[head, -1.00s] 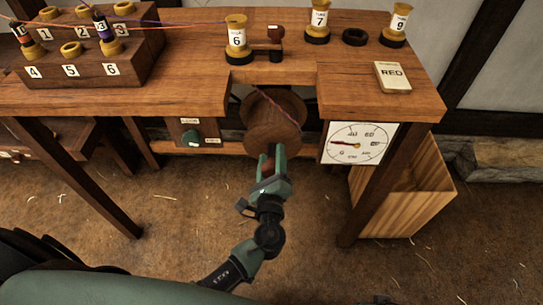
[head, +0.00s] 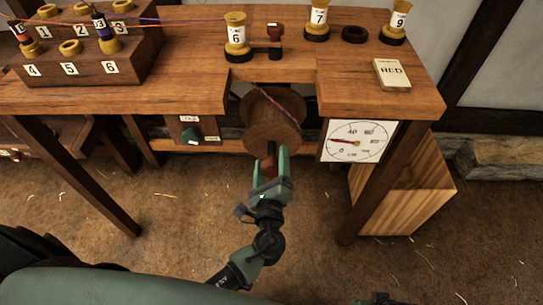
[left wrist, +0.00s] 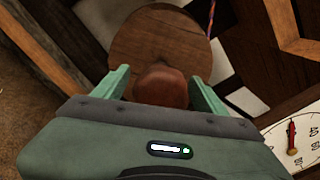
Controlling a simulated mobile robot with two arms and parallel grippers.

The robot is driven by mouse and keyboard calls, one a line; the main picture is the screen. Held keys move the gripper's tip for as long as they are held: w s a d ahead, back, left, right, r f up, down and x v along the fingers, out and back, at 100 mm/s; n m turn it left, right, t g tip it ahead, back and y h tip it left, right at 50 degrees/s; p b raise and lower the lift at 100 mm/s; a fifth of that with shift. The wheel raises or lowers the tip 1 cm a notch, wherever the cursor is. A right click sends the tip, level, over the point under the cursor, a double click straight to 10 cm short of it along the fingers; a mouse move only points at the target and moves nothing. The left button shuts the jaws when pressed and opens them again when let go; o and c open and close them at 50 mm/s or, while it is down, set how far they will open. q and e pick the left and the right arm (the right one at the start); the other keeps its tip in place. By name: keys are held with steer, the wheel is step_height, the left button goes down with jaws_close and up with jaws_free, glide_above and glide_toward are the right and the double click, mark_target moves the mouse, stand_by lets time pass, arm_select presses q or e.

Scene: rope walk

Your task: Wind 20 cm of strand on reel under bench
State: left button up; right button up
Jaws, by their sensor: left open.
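The wooden reel (head: 272,122) hangs under the bench notch, with a reddish-purple strand (head: 268,98) running down onto it. Its round brown crank knob (head: 269,166) is at its lower front. My left gripper (head: 271,162) is open, with one finger on each side of the knob. The left wrist view shows the knob (left wrist: 162,87) between the two green fingers, with the reel disc (left wrist: 160,45) behind it; I cannot tell whether the fingers touch it. The white dial (head: 352,141) with a red needle is right of the reel.
A green knob (head: 190,135) is left of the reel. A wooden bin (head: 405,195) stands on the floor at right.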

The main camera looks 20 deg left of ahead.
mark_target(271, 173)
arm_select(q)
steer(key=v, duration=0.6)
steer(key=shift+r, duration=0.1)
stand_by(0.4)
